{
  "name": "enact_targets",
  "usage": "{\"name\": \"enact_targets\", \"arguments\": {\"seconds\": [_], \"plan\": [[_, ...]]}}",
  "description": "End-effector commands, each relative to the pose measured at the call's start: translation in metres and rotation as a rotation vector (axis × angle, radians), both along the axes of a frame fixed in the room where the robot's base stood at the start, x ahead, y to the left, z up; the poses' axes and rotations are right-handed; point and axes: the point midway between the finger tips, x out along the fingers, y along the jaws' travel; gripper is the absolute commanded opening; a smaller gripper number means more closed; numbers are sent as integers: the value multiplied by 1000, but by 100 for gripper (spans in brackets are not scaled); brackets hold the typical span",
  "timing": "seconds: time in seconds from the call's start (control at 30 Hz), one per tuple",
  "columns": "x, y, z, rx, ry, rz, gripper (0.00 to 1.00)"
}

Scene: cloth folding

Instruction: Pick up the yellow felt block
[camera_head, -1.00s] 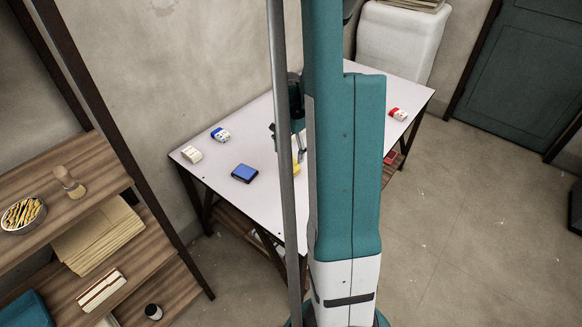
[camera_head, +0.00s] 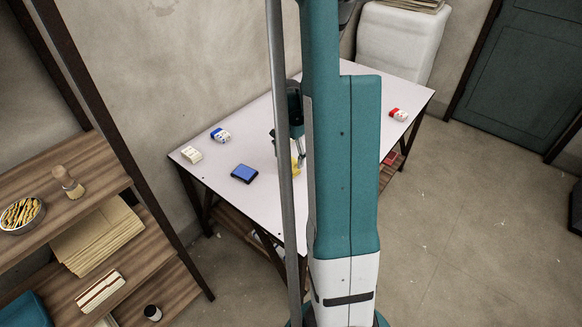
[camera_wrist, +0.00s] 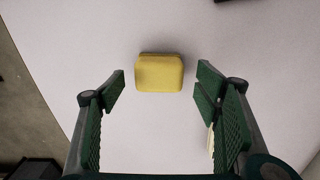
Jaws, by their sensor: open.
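The yellow felt block (camera_wrist: 159,73) lies on the pale table in the wrist view, a small rounded rectangle. My gripper (camera_wrist: 160,88) is open, with its green ribbed fingers apart to the left and right of the block; neither finger touches it. The block sits near the level of the fingertips in the picture, with a gap on each side. In the head view the yellow block (camera_head: 295,166) is mostly hidden behind my pole and arm, and my gripper (camera_head: 299,156) is beside it, partly hidden.
The white table (camera_head: 222,173) also holds a blue pad (camera_head: 244,173), a blue-and-white block (camera_head: 220,135), a cream block (camera_head: 191,155) and a red-and-white block (camera_head: 398,114). A wooden shelf (camera_head: 105,185) stands at left. The table around the yellow block looks clear.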

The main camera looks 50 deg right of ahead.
Motion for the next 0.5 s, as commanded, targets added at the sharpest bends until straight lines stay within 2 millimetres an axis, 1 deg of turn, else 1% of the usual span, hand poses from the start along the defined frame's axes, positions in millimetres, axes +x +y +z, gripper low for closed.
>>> {"name": "enact_targets", "arguments": {"seconds": [0.13,0.23,0.5], "plan": [[0,0,-2,0,0,0,63],[0,0,-7,0,0,0,63],[-1,-2,-37,0,0,0,63]]}}
